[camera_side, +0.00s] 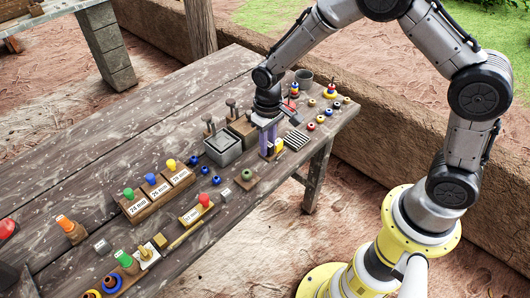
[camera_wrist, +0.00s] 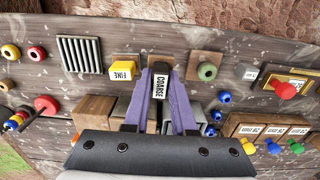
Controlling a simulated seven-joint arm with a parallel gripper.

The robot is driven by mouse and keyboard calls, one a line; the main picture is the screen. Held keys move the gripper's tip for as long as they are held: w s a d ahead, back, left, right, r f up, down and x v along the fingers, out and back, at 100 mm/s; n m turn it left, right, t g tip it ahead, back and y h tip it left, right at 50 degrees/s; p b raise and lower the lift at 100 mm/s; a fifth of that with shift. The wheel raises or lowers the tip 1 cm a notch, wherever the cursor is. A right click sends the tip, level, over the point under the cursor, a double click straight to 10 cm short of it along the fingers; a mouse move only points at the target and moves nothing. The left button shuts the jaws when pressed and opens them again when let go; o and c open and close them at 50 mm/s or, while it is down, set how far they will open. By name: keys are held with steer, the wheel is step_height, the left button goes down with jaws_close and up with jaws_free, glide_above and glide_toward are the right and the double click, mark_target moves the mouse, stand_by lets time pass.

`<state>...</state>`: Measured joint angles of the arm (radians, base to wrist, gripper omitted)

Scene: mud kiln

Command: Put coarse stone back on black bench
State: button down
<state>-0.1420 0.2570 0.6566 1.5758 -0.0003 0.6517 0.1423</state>
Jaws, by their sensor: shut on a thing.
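My gripper (camera_wrist: 160,97) has purple fingers pointing down over the wooden table. It is shut on the coarse stone (camera_wrist: 160,84), a dark block with a white label reading COARSE. In the side view my gripper (camera_side: 268,143) is over the table's right part, and the stone is mostly hidden between the fingers. The yellow fine stone (camera_wrist: 122,67), labelled FINE, sits just left of the held stone in the wrist view, on a small brown base. I cannot clearly make out the black bench; the fingers and stone cover the spot beneath. Whether the stone touches anything below is unclear.
A striped metal grate (camera_wrist: 80,50) lies left of the fine stone. A square block with a green ring (camera_wrist: 207,70) is to the right. A grey tray (camera_side: 222,147) and wooden boxes stand close behind my gripper. Small coloured rings and beads lie around.

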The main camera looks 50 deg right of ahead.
steer(key=shift+w+f, duration=0.3)
steer(key=shift+f, duration=0.15)
steer(key=shift+w+f, duration=0.15)
steer(key=shift+f, duration=1.45)
steer(key=shift+f, duration=0.2)
steer(key=c, duration=0.7)
jaws_free()
steer(key=shift+c, duration=0.2)
steer(key=shift+r, duration=0.15)
step_height(320, 180, up, 12)
steer(key=shift+r, duration=0.15)
